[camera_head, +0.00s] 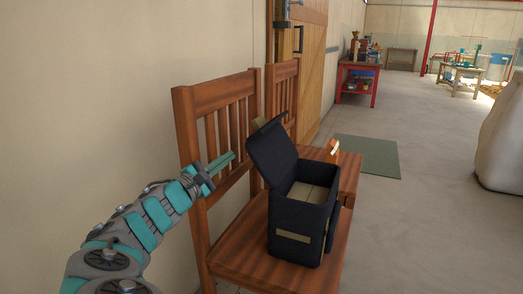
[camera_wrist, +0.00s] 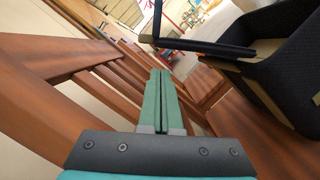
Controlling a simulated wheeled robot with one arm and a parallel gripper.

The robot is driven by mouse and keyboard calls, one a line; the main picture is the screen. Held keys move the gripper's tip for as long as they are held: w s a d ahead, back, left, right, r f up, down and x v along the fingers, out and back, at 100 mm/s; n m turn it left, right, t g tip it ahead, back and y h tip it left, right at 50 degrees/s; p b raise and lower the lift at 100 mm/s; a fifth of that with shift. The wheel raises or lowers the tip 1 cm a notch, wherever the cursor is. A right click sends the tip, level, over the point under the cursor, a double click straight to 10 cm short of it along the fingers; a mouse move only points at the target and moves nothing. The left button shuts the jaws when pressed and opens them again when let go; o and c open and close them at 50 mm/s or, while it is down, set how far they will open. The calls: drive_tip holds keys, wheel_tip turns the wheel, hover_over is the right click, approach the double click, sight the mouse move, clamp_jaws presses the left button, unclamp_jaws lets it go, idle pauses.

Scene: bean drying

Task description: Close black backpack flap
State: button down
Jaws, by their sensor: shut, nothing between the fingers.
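The black backpack (camera_head: 300,222) stands upright on the seat of a wooden chair (camera_head: 240,247). Its flap (camera_head: 272,152) is raised and leans up and back to the left, so the top is open and the tan inside shows. My gripper (camera_head: 222,161) is shut and empty, left of the raised flap and close to the chair's back, apart from the flap. In the wrist view my gripper (camera_wrist: 160,85) points along the chair's back slats, and the backpack (camera_wrist: 285,65) is at the upper right with the flap's edge (camera_wrist: 205,45) reaching left.
A second wooden chair (camera_head: 345,172) stands right behind the first. The wall (camera_head: 100,90) is close on the left. A green mat (camera_head: 367,156) lies on the floor, and a large pale sack (camera_head: 501,140) stands at the right. The floor between is clear.

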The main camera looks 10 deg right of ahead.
drive_tip(key=f+x, duration=0.1)
drive_tip(key=x, duration=1)
drive_tip(key=shift+d+f+p, duration=0.45)
drive_tip(key=shift+f, duration=0.1)
drive_tip(key=shift+s, duration=0.1)
